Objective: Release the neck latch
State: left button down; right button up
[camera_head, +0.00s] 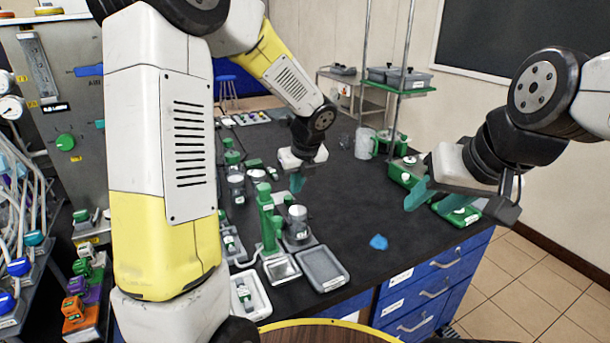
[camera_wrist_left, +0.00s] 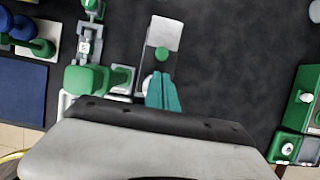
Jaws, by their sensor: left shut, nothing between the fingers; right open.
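I cannot single out the neck latch for certain. In the head view, my left gripper (camera_head: 297,183) hangs over the black bench, behind and to the right of a green stand (camera_head: 267,216). Its teal fingers are shut with nothing between them. In the left wrist view, the shut left fingers (camera_wrist_left: 162,92) overlap the near end of a grey plate (camera_wrist_left: 150,62) bearing a white piece with a green disc (camera_wrist_left: 161,54). I cannot tell whether they touch. My right gripper (camera_head: 436,196) is open and empty above the bench's right side.
A lidded vessel (camera_head: 297,222) stands beside the green stand. Grey trays (camera_head: 323,268) lie at the front.

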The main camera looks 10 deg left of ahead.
pick_arm(q)
jog(key=shift+x, duration=2.75)
jog(key=w+a, duration=0.1)
jog(key=w, duration=0.1)
jog(key=w+a, duration=0.2)
jog(key=shift+w+a, duration=0.15)
jog(key=shift+w, duration=0.2)
jog(key=shift+s, duration=0.1)
jog(key=shift+v, duration=3.9)
jog(key=shift+r, duration=0.1)
